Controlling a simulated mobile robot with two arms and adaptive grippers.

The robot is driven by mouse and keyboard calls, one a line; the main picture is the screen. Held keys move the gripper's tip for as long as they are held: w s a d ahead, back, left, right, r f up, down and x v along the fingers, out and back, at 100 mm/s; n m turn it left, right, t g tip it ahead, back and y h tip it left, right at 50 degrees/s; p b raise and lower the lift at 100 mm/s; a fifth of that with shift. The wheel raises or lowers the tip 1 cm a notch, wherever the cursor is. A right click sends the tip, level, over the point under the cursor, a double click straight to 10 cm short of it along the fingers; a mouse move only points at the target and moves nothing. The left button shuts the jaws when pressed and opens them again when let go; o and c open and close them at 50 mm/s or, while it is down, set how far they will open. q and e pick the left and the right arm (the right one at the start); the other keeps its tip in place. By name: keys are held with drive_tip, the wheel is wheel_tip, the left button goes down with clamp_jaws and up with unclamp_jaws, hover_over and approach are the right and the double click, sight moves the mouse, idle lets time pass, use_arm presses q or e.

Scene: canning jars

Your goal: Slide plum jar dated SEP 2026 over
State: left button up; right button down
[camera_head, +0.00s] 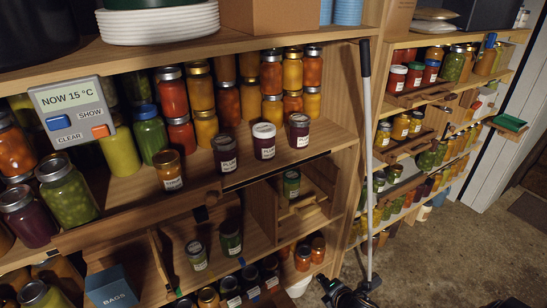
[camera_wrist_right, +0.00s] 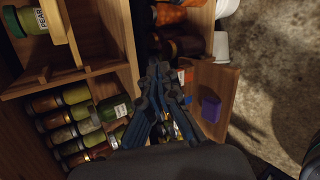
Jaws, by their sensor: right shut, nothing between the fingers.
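Three dark plum jars stand in a row near the front edge of the upper shelf in the head view: a left one (camera_head: 225,156), a middle one with a pale lid (camera_head: 264,142) and a right one (camera_head: 299,131). Their labels read PLUM, but the dates are too small to read. My right gripper (camera_head: 327,284) is low at the bottom of the head view, well below and apart from these jars. In the right wrist view its blue fingers (camera_wrist_right: 156,68) are shut and empty. My left gripper is not in view.
Several orange and yellow jars stack behind the plum jars. A pale upright pole (camera_head: 366,150) stands right of the shelf. Below are a wooden crate with a green jar (camera_head: 291,184) and a BAGS box (camera_head: 112,287).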

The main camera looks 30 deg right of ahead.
drive_tip(key=w+r+n+t, duration=0.2)
drive_tip(key=w+r+n, duration=0.2)
drive_tip(key=r, duration=0.5)
drive_tip(key=w+r+n+t, duration=0.2)
drive_tip(key=w+r+n, duration=0.2)
drive_tip(key=r, duration=0.5)
drive_tip(key=n+t+y, duration=0.3)
drive_tip(key=n, duration=0.5)
approach(268, 154)
drive_tip(key=w+p, duration=0.4)
drive_tip(key=w, duration=0.1)
drive_tip(key=shift+a, duration=0.15)
drive_tip(key=shift+w+f+p, duration=0.1)
drive_tip(key=shift+w+p, duration=0.35)
drive_tip(key=shift+w, duration=0.55)
